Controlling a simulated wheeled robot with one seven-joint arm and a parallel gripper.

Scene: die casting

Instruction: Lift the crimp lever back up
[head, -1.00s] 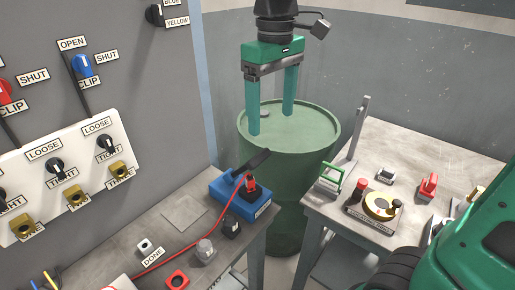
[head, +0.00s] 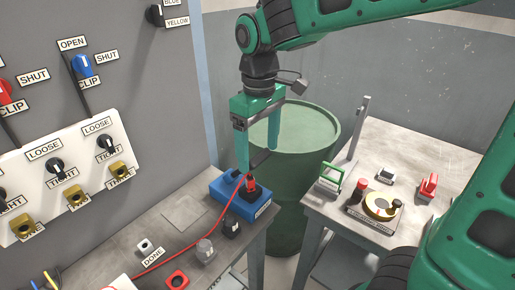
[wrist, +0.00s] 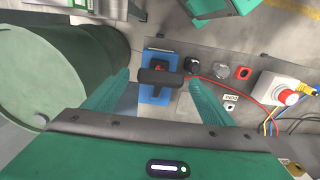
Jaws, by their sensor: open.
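The crimp tool is a blue block (head: 229,190) at the back corner of the left bench, with a red-and-black part (head: 251,188) on it. Its black crimp lever (head: 260,159) angles low up over the block, partly covered by my gripper in the head view. In the wrist view the lever's dark crossbar (wrist: 160,77) lies over the blue block (wrist: 157,97), between my fingers. My gripper (head: 243,157) is open and empty, pointing down with one finger on each side of the lever. Whether a finger touches it I cannot tell.
A green drum (head: 310,125) stands close behind the block. A red cable (head: 197,238) runs from the block across the left bench (head: 184,215). Black and grey knobs (head: 205,250) sit in front. The right bench (head: 420,160) holds several small fixtures.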

